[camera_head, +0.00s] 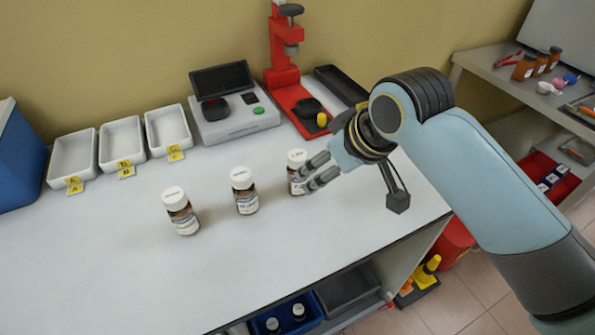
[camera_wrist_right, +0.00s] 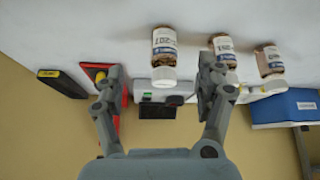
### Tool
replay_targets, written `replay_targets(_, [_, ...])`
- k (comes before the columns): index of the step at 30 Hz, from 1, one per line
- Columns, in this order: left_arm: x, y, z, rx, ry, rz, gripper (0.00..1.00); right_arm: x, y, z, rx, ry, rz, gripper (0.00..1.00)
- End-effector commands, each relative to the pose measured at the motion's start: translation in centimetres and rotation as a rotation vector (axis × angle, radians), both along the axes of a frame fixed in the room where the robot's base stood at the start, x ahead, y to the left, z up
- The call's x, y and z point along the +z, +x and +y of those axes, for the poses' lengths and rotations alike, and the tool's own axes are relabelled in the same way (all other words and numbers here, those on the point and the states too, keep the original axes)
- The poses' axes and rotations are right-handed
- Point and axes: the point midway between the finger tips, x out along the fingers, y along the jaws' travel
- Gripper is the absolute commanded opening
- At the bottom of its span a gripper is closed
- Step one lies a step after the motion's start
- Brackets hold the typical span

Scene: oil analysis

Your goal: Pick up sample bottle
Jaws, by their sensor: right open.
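Three brown sample bottles with white caps and white labels stand upright in a row on the white table: a left bottle (camera_head: 181,212), a middle bottle (camera_head: 245,192) and a right bottle (camera_head: 296,160). My right gripper (camera_head: 304,180) is open at the right bottle, its fingers partly covering that bottle from the right. In the right wrist view, which is upside down, the right bottle (camera_wrist_right: 164,45) appears between the open fingers (camera_wrist_right: 160,82); I cannot tell whether they touch it. The middle bottle (camera_wrist_right: 222,46) and left bottle (camera_wrist_right: 270,60) show beyond one finger. My left gripper is not in view.
Three white trays (camera_head: 120,165) with yellow tags stand at the back left. A grey instrument (camera_head: 240,122) and a red press (camera_head: 283,75) stand behind the bottles. A blue box (camera_head: 18,160) is at the far left. The table front is clear.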

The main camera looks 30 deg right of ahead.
Motion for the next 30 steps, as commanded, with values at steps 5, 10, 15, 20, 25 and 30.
replay_targets(5, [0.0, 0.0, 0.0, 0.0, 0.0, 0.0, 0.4, -1.0, 3.3, 0.5, 0.009, 0.019, -0.033, 0.72])
replay_targets(10, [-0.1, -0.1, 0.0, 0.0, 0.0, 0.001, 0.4, -3.4, 4.9, 0.7, 0.009, 0.018, -0.035, 0.72])
replay_targets(15, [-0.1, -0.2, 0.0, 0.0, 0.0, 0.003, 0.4, -4.8, 5.7, 0.9, 0.009, 0.018, -0.034, 0.72])
replay_targets(20, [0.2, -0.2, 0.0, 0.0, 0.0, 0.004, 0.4, -6.4, 6.4, 1.2, 0.009, 0.019, -0.033, 0.72])
replay_targets(25, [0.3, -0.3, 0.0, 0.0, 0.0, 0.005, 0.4, -8.7, 7.6, 1.4, 0.009, 0.018, -0.033, 0.72])
replay_targets(30, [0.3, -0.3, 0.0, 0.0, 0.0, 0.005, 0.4, -9.4, 8.1, 1.5, 0.009, 0.018, -0.035, 0.72])
